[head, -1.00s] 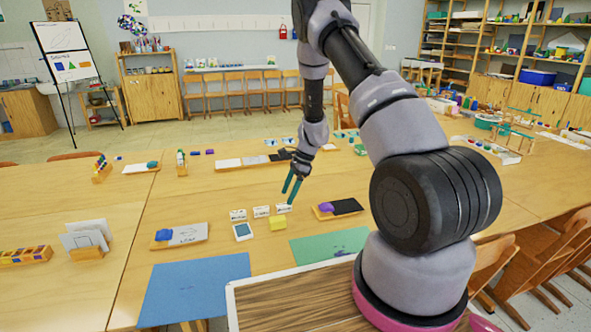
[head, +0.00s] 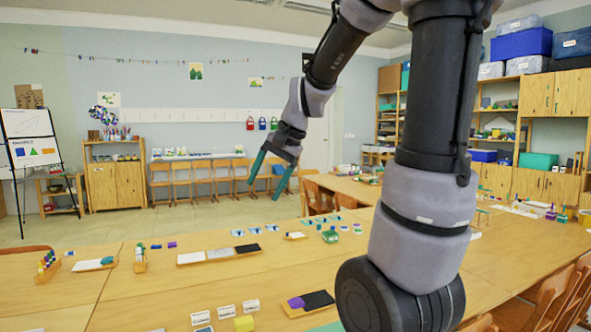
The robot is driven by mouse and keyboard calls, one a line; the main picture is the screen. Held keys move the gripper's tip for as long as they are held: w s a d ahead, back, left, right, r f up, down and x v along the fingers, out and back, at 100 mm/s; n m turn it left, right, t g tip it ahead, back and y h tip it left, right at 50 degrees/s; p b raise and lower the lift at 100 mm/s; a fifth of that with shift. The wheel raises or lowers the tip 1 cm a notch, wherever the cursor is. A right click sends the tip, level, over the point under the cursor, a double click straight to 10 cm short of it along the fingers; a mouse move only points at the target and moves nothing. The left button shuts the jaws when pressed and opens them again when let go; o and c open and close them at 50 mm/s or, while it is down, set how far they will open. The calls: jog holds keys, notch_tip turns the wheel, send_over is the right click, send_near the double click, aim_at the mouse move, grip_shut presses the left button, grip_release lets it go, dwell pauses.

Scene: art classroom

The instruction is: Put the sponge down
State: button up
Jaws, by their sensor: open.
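A yellow block (head: 244,323), which looks like the sponge, lies on the wooden table (head: 150,300) at the bottom edge of the head view. It sits just in front of a row of small white cards. My gripper (head: 265,188) is raised high above the table, with its two teal fingers spread apart and pointing down. Nothing shows between the fingers. The gripper is well clear of the yellow block. The block's lower part is close to the picture's edge.
A wooden tray (head: 284,311) with a purple piece (head: 295,302) and a black pad (head: 318,300) lies right of the block. White cards (head: 225,312) stand behind it. Trays with grey and white pads lie farther back.

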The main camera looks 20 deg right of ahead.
jog(key=s+d+r+n+t+h, duration=0.1)
jog(key=s+r+n, duration=0.1)
jog(key=s, duration=0.4)
jog(key=s+d+r+n+t, duration=0.1)
jog(key=s+r+n, duration=0.1)
jog(key=s, duration=0.5)
jog(key=shift+s+r+t+h, duration=0.3)
jog(key=shift+r+t+h, duration=0.1)
jog(key=shift+r, duration=0.25)
